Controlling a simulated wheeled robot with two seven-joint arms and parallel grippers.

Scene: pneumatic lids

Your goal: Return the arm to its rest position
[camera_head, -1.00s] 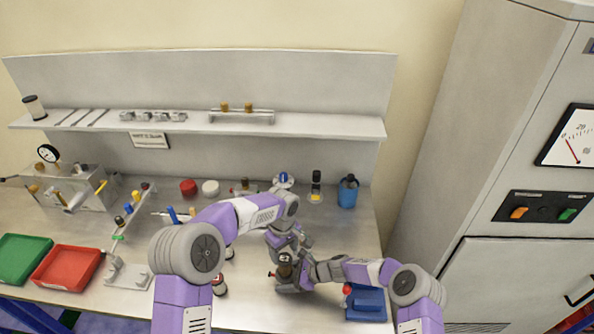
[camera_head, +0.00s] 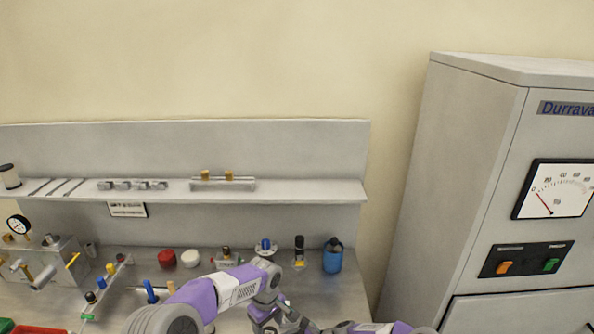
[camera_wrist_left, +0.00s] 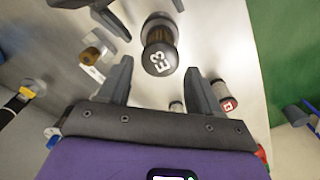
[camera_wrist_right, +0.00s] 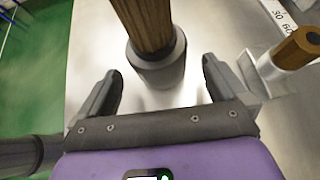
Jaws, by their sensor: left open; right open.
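My left arm (camera_head: 230,291) reaches in from the bottom of the head view, and its far end is low in the picture. In the left wrist view my left gripper (camera_wrist_left: 158,66) is open, with a dark-capped bottle marked E3 (camera_wrist_left: 162,58) ahead between its fingertips. No grip on it shows. My right arm (camera_head: 365,328) shows only at the bottom edge of the head view. In the right wrist view my right gripper (camera_wrist_right: 160,75) is open. A brown ribbed cylinder with a grey collar (camera_wrist_right: 155,62) stands ahead between its fingers; I cannot tell whether they touch it.
A shelf (camera_head: 290,190) runs along the back wall. A blue bottle (camera_head: 333,258), a red cap (camera_head: 166,258) and a white cap (camera_head: 190,258) stand on the bench below. A valve fixture (camera_head: 45,265) is at left; a grey cabinet (camera_head: 450,180) is at right.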

